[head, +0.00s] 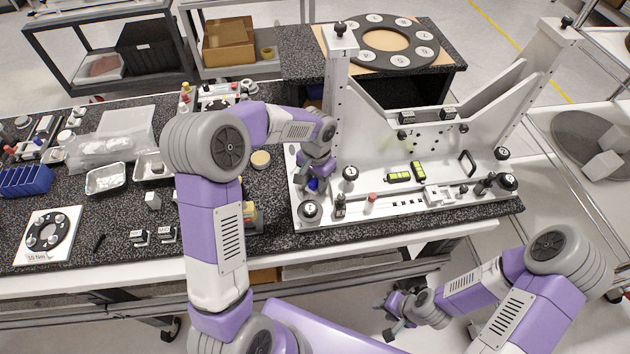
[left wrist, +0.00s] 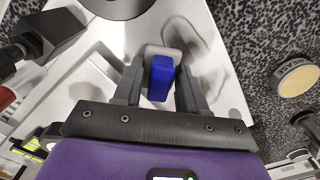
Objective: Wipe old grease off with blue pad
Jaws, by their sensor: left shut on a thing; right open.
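My left gripper (head: 314,186) is at the left end of the white mirror fixture (head: 430,152), low over its base. It is shut on the blue pad (head: 316,184). In the left wrist view the pad (left wrist: 160,78) sits between the two dark fingers (left wrist: 157,88), in front of a pale grey block (left wrist: 165,54). I cannot tell whether the pad touches the white base (left wrist: 218,70). A grey patch (left wrist: 198,38) shows on the base beside the pad; I cannot tell grease from shadow. My right gripper (head: 394,310) is open and empty, in front of the bench and below its top.
A round tan-topped tin (left wrist: 296,79) is on the speckled bench. Foil trays (head: 106,179) and a blue bin (head: 24,181) crowd the left.

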